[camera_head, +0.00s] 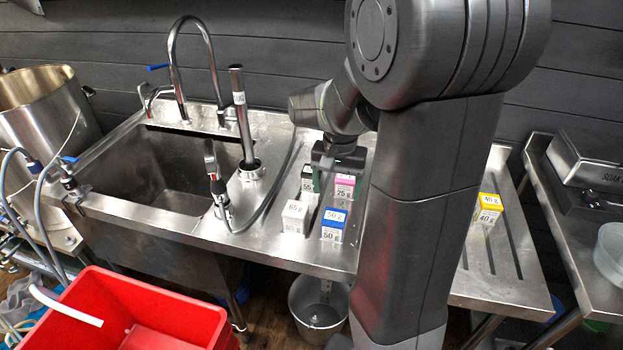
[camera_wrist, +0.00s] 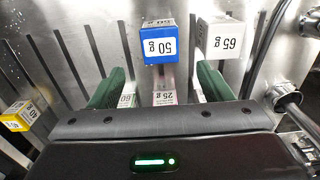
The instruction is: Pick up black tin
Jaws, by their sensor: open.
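A tin with a dark top and a white label reading about 55 (camera_head: 307,185) stands on the steel drainboard. It seems to be the black tin, and my gripper partly covers it. My gripper (camera_head: 335,160) is over the back of the tin group. In the wrist view, its two green fingers (camera_wrist: 160,82) are spread apart. The pink tin (camera_wrist: 164,97) shows between them, not visibly gripped. A strip of white label shows beside the right finger; I cannot tell whether it belongs to the black tin.
A blue 50 g tin (camera_head: 333,226) and a white 65 g tin (camera_head: 295,217) stand in front. A yellow 40 g tin (camera_head: 489,208) is farther right. The sink (camera_head: 180,170) and hose tap (camera_head: 214,175) are left. A red crate (camera_head: 150,305) is at lower left.

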